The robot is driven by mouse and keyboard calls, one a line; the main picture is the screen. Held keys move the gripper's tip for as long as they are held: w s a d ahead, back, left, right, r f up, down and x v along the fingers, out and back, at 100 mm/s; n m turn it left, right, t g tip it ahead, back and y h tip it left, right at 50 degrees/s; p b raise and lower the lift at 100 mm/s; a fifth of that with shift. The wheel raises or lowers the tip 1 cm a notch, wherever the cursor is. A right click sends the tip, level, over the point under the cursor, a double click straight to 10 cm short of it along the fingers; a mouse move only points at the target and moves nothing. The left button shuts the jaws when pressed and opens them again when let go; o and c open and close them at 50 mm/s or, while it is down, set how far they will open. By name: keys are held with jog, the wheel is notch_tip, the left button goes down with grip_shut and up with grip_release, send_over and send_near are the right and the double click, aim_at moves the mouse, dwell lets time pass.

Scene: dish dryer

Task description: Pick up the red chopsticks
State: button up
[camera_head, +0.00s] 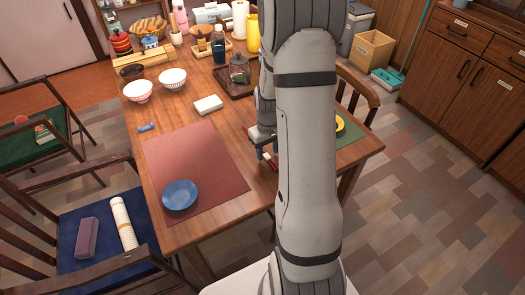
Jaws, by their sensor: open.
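My gripper (265,154) is over the wooden table, just left of my large grey arm link, with its jaws pointing down and open. A small bit of red, likely the red chopsticks (273,163), shows right by the fingertips. The rest of it is hidden behind my arm. I cannot tell whether the fingers touch it or are around it.
The wooden table (185,115) holds a dark red placemat (215,160) with a blue bowl (180,195). A green placemat (352,138) lies right of my arm. A white block (209,105), two bowls (172,77) and a tray (232,87) stand farther back. Chairs flank the table.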

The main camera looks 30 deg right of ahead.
jog(key=shift+f, duration=0.6)
jog(key=shift+c, duration=0.5)
grip_shut()
